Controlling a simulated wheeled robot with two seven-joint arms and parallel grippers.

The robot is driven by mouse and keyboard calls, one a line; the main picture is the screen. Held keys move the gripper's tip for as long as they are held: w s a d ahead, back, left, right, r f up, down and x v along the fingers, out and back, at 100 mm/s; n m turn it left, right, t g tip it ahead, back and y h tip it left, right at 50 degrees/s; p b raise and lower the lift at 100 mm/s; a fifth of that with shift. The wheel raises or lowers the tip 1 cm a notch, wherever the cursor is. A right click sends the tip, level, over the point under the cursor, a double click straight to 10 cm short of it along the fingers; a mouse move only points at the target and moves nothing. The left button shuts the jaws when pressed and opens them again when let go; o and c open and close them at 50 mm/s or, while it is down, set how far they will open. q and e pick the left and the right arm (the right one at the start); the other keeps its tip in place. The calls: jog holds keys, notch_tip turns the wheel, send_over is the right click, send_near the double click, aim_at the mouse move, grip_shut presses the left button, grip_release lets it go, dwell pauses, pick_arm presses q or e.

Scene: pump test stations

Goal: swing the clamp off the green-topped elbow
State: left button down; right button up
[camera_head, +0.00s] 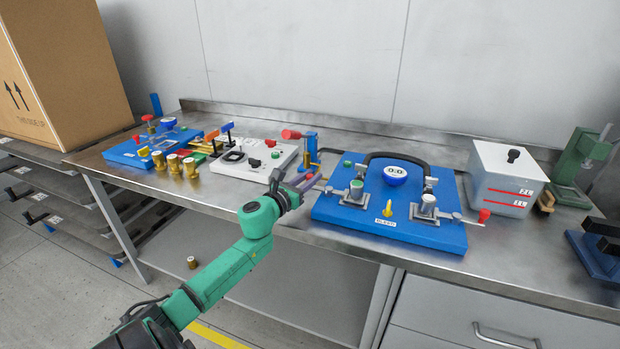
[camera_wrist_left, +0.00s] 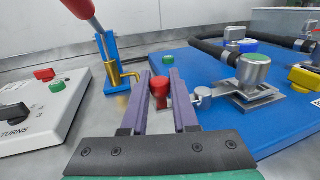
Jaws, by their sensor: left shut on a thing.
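The green-topped elbow (camera_head: 356,190) is a grey metal fitting at the left of the blue pump board (camera_head: 330,212); it also shows in the left wrist view (camera_wrist_left: 253,70). Its clamp has a grey pivot piece (camera_wrist_left: 203,93) beside the elbow's metal base and a red handle end (camera_wrist_left: 159,87) pointing toward my gripper. My left gripper (camera_head: 314,181) is at the board's left edge, its purple fingers shut on the red handle end. Its fingertips show in the left wrist view (camera_wrist_left: 160,73). Whether the clamp still bears on the elbow is hard to tell. My right gripper is not in view.
A black hose (camera_head: 400,156) arches behind the blue gauge (camera_head: 395,175). A second elbow (camera_head: 428,203) has its own red-handled clamp (camera_head: 484,215). A blue stand with a red-handled lever (camera_head: 311,145) rises just behind my gripper. A white panel (camera_head: 250,160) lies left.

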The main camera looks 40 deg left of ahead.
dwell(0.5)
pick_arm(q)
jog(key=m+h+b, duration=0.1)
jog(key=h+b, duration=0.1)
jog(key=w+f+m+h+b, duration=0.1)
jog(key=b, duration=0.2)
jog(key=shift+w+a+h, duration=0.1)
jog(key=shift+a+h, duration=0.1)
jog(key=shift+h, duration=0.2)
jog(key=shift+w+r+m+h+b, duration=0.1)
jog(key=shift+r+m+h+b, duration=0.15)
jog(key=shift+m+b, duration=0.2)
jog(key=shift+r, duration=0.15)
jog(key=shift+r+h, duration=0.1)
jog(key=shift+h, duration=0.25)
jog(key=c, duration=0.7)
grip_release()
